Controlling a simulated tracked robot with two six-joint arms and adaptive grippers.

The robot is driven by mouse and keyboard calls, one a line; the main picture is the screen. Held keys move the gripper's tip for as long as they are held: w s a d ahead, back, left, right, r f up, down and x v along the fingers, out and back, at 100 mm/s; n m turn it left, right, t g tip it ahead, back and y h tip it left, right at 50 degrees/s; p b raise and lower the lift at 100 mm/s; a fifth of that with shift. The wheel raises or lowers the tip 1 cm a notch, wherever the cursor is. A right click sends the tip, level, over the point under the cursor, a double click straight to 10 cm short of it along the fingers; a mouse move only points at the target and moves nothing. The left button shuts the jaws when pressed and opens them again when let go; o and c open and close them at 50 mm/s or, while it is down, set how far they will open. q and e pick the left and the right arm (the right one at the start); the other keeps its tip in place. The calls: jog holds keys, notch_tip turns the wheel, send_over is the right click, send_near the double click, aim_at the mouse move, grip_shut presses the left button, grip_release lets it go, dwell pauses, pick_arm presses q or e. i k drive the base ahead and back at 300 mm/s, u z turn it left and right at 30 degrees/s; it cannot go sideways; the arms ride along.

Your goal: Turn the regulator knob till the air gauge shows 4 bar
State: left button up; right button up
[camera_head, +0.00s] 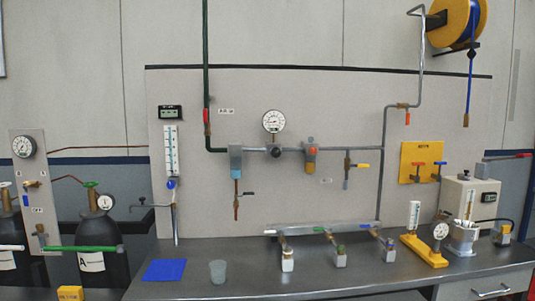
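The regulator knob (276,152) is a small black round knob on the pipe just below the gauge. It sits between a blue-grey filter unit (236,161) on the left and an orange-topped unit (311,154) on the right. Nothing touches the knob. Neither of my grippers is in view.
The grey bench (330,283) carries a blue mat (165,270), a cup (217,271), several small valve blocks and a yellow stand (424,251) with another gauge. A red-handled valve (207,117) is on the upright pipe. Gas cylinders (93,270) stand left.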

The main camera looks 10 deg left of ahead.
aim_at(275, 152)
jog(key=i, duration=1.1)
jog(key=z, duration=0.65)
